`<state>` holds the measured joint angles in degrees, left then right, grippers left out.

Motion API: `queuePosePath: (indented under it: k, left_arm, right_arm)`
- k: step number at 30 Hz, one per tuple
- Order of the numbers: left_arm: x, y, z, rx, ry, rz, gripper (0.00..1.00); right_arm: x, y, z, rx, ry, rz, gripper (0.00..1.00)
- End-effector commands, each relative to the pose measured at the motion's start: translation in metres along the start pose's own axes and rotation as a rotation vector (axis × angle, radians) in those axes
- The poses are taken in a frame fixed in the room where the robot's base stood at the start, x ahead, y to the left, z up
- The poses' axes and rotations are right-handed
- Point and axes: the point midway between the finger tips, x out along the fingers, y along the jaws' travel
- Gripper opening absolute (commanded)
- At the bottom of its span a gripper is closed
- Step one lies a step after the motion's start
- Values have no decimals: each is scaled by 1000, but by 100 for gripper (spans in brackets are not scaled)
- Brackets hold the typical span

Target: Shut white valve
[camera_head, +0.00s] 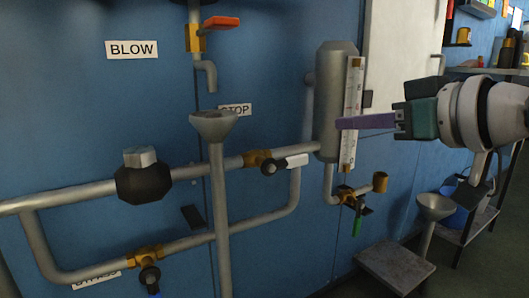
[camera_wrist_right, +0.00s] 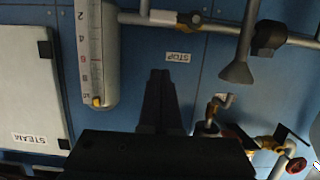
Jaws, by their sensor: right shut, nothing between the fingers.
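The white valve is a brass body (camera_head: 257,159) with a white lever handle (camera_head: 297,161) on the upper horizontal pipe, below the STOP label. The handle lies along the pipe, pointing right towards the grey cylinder. The white handle also shows at the top of the right wrist view (camera_wrist_right: 163,17). My right gripper (camera_head: 340,123) comes in from the right, shut and empty, its purple fingers in front of the gauge, up and to the right of the handle. Its dark fingers (camera_wrist_right: 160,73) are apart from the handle in the wrist view. My left gripper is out of view.
A grey cylinder (camera_head: 328,105) with a gauge (camera_head: 352,115) stands right of the valve. A funnel on a tall pipe (camera_head: 217,180) rises left of it. Nearby are a red-handled tap (camera_head: 220,22), a green-handled valve (camera_head: 357,225) and a black-bodied fitting (camera_head: 143,184).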

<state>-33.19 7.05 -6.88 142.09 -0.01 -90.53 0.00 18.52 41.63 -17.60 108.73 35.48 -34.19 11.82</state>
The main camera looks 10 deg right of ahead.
Motion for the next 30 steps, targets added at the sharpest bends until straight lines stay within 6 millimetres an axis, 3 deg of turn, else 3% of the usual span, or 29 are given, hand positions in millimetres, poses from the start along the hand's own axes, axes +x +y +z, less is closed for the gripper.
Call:
queuePosePath:
  k: [8, 22, 24, 30]
  left_arm:
    - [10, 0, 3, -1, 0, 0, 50]
    - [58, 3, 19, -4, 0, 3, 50]
    - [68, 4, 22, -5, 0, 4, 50]
    - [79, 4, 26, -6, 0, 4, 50]
  right_arm:
    - [16, 0, 2, 3, 2, 1, 0]
    - [104, -1, 4, 1, 1, -1, 0]
    - [106, 0, 21, 0, -4, 0, 0]
    - [109, 0, 38, -1, -1, 1, 0]
